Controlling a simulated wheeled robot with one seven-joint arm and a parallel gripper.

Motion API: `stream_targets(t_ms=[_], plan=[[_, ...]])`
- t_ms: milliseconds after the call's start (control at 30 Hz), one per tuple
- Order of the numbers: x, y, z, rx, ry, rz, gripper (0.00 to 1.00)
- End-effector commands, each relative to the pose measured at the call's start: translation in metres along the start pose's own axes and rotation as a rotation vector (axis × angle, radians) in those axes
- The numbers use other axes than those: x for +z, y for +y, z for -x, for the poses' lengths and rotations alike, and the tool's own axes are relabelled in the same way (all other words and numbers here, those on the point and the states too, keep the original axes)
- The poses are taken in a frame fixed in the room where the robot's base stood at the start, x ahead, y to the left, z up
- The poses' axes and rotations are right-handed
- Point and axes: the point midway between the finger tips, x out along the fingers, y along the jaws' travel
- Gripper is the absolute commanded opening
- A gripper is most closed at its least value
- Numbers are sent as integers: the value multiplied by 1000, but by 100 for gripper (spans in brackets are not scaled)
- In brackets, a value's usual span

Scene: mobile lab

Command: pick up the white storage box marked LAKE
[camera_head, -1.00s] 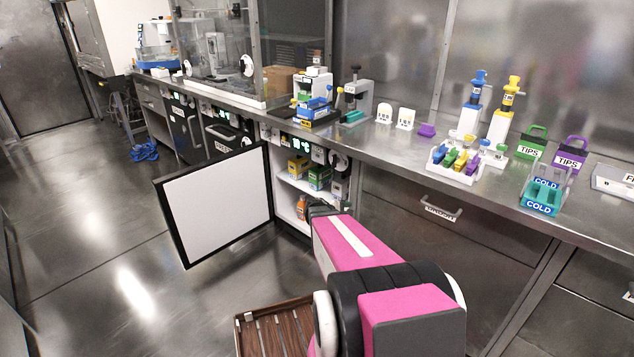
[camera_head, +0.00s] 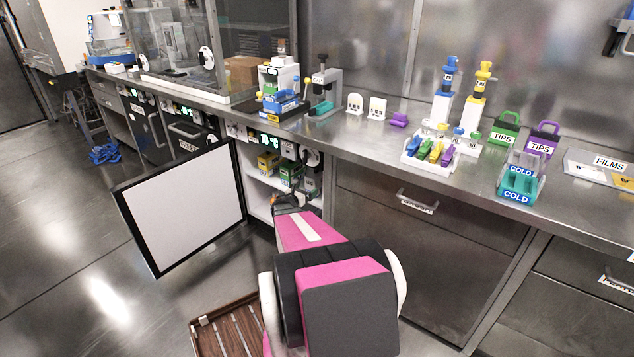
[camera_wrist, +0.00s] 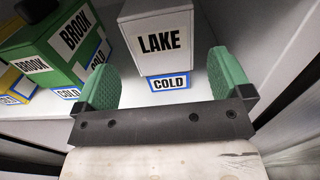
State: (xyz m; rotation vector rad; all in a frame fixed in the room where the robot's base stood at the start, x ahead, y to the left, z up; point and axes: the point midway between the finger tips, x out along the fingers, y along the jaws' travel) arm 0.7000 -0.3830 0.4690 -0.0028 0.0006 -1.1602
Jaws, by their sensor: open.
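The white storage box marked LAKE (camera_wrist: 158,42) stands upright on a white cabinet shelf, with a blue-edged COLD label below its name. My gripper (camera_wrist: 164,66) is open in the wrist view, its two green fingers spread to the left and right of the box. The box lies straight ahead, with a gap to each finger; how far the fingertips reach along its sides is hard to tell.
A green box marked BROOK (camera_wrist: 68,42) stands close left of the LAKE box, with a yellow box (camera_wrist: 14,84) beyond it. The cabinet wall (camera_wrist: 285,45) rises at the right. The open cabinet door (camera_head: 185,208) stands left of my arm. The steel bench (camera_head: 350,128) runs above.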

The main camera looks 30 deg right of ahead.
Motion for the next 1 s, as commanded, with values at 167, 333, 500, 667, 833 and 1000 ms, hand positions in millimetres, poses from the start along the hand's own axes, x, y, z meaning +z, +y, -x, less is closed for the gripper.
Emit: stream_targets(t_ms=[167, 333, 500, 667, 833, 1000], plan=[[-1, 0, -18, 0, 1, -1, 97], [-2, 0, -30, -2, 1, -2, 97], [-4, -1, -55, -1, 0, -3, 97], [-4, -2, -70, -1, 0, -3, 97], [-3, -2, -70, 0, 1, -2, 97], [-4, -2, -70, 0, 1, -2, 55]])
